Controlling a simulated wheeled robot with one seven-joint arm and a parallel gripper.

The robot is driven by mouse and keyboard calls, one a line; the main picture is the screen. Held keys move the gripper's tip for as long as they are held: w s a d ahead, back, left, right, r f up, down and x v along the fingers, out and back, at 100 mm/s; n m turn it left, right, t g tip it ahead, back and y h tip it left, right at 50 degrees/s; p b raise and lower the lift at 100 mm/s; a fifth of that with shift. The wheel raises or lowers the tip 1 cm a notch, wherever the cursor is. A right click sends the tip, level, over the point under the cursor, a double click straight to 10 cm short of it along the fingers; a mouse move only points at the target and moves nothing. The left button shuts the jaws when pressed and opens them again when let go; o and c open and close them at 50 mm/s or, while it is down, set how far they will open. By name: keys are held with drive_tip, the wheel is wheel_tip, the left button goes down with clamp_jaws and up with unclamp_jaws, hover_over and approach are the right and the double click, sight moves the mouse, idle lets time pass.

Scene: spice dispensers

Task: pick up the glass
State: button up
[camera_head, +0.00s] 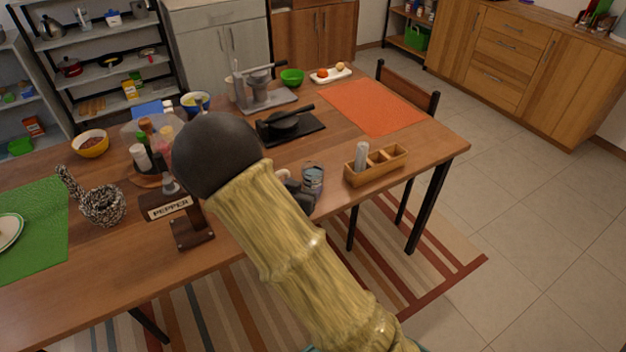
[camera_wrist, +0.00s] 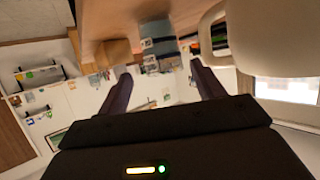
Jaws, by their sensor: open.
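The glass (camera_head: 312,178) is a clear, bluish tumbler near the table's front edge in the head view, just right of my arm. In the wrist view, which looks upside down, the glass (camera_wrist: 156,42) appears ahead of my gripper and between the lines of its fingers. My gripper (camera_wrist: 160,72) is open, with its two dark fingers apart and nothing seen held between them. In the head view my arm hides most of the gripper, and only a small part shows left of the glass. I cannot tell the exact gap between fingertips and glass.
A wooden caddy (camera_head: 376,165) stands right of the glass. A pepper dispenser (camera_head: 178,210) stands to the left, behind it a group of bottles (camera_head: 146,148). A black pan (camera_head: 287,123) lies farther back. The orange mat (camera_head: 373,106) at the right is bare.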

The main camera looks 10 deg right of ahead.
sight(310, 180)
drive_tip(key=shift+x, duration=2)
drive_tip(key=shift+x, duration=2.7)
drive_tip(key=shift+a, duration=0.1)
drive_tip(key=c, duration=1)
drive_tip(key=shift+o, duration=0.2)
drive_tip(key=shift+a+r, duration=0.1)
drive_tip(key=shift+r, duration=0.1)
wheel_tip(310, 180, up, 10)
drive_tip(key=p, duration=0.1)
drive_tip(key=shift+w+f, duration=0.1)
drive_tip(key=shift+f, duration=0.1)
